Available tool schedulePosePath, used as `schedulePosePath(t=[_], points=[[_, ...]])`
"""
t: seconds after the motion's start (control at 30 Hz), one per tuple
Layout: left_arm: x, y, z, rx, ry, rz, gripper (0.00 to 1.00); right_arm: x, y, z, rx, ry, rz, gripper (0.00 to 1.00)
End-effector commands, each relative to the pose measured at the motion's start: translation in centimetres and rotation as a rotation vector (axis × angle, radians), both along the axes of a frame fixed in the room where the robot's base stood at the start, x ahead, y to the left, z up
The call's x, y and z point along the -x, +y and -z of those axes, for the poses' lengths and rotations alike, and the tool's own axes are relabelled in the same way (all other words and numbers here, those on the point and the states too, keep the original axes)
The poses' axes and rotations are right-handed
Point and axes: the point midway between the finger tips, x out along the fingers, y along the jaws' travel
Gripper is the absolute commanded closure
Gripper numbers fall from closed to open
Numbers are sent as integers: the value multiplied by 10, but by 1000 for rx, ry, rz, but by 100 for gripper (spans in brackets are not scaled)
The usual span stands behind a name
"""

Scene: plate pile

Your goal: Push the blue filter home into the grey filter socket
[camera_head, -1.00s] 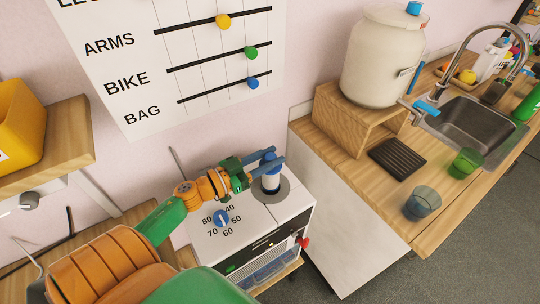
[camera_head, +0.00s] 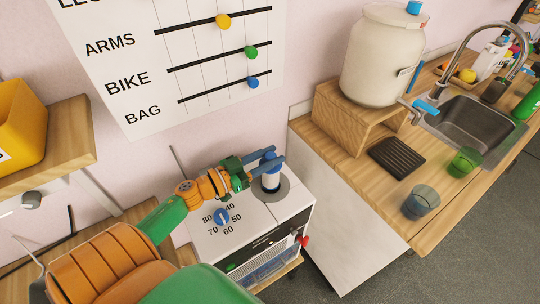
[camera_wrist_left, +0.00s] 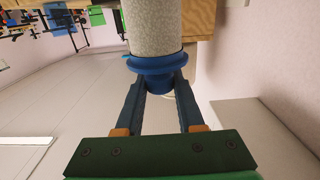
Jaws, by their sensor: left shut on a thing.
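The blue filter, a pale speckled cylinder with blue ends (camera_head: 270,179), stands upright at the grey filter socket (camera_head: 285,189) on top of the white machine. The socket is a round grey disc around the filter's foot. How deep the filter sits in it cannot be told. My left gripper (camera_head: 277,157) is shut on the filter's blue upper end. The left wrist view shows the two fingers either side of the blue cap (camera_wrist_left: 157,66), with the speckled body (camera_wrist_left: 153,27) beyond; the socket is hidden there. My right gripper is not in view.
The white machine has a blue dial (camera_head: 222,217) with numbers and a red knob (camera_head: 304,241). A wooden counter (camera_head: 362,194) with a sink, a dispenser (camera_head: 382,60) and cups stands to the right. A shelf with a yellow bin (camera_head: 20,124) is at the left.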

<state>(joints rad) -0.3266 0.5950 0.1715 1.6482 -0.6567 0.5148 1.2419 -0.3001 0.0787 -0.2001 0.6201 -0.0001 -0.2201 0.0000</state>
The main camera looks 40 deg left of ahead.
Motion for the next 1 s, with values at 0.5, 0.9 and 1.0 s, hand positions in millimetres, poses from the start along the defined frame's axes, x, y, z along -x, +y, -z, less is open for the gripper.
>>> schedulePosePath(t=[0.5,0.9,1.0], points=[[0,0,4,0,-1,0,100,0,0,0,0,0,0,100],[0,0,14,0,-1,-1,100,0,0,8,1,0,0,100],[0,0,16,0,-1,-1,100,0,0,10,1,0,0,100]])
